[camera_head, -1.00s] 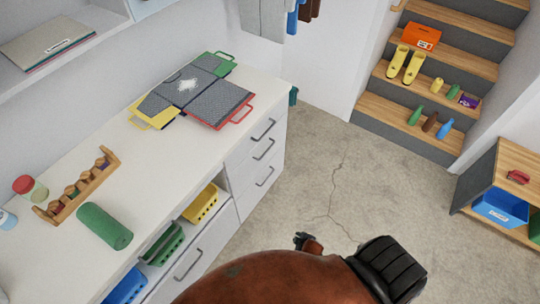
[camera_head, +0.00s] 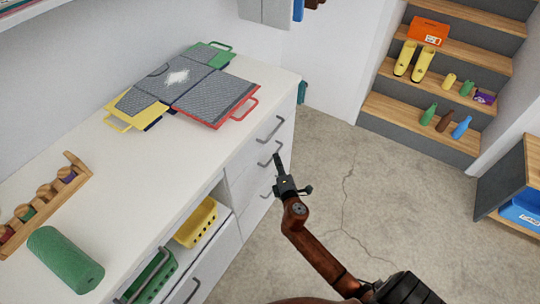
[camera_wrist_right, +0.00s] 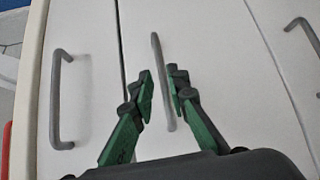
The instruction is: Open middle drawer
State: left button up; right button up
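The middle drawer (camera_head: 245,172) is the second of three white drawers at the end of the counter, and it is shut. Its grey bar handle (camera_head: 266,161) is partly covered by my right gripper in the head view. My right gripper (camera_head: 279,163) is at this handle. In the right wrist view, the two green and black fingers of the right gripper (camera_wrist_right: 159,95) are apart, one on each side of the middle handle (camera_wrist_right: 160,70). I cannot tell whether they touch it. My left gripper is not in view.
The top drawer handle (camera_head: 270,128) is close above. The white counter (camera_head: 120,190) carries folders, a green roll (camera_head: 65,260) and a wooden rack (camera_head: 45,205). Concrete floor right of the drawers is clear.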

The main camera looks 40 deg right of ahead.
jog(key=b+x, duration=0.1)
jog(key=x, duration=0.2)
jog(key=shift+w+d+f, duration=0.15)
jog(key=shift+w+f, duration=0.05)
jog(key=shift+w, duration=0.15)
jog(key=shift+w+d, duration=0.15)
jog(key=shift+w, duration=0.2)
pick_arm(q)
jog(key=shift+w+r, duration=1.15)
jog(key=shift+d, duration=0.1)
pick_arm(e)
jog(key=shift+c, duration=0.2)
grip_shut()
jog(key=shift+s, duration=0.15)
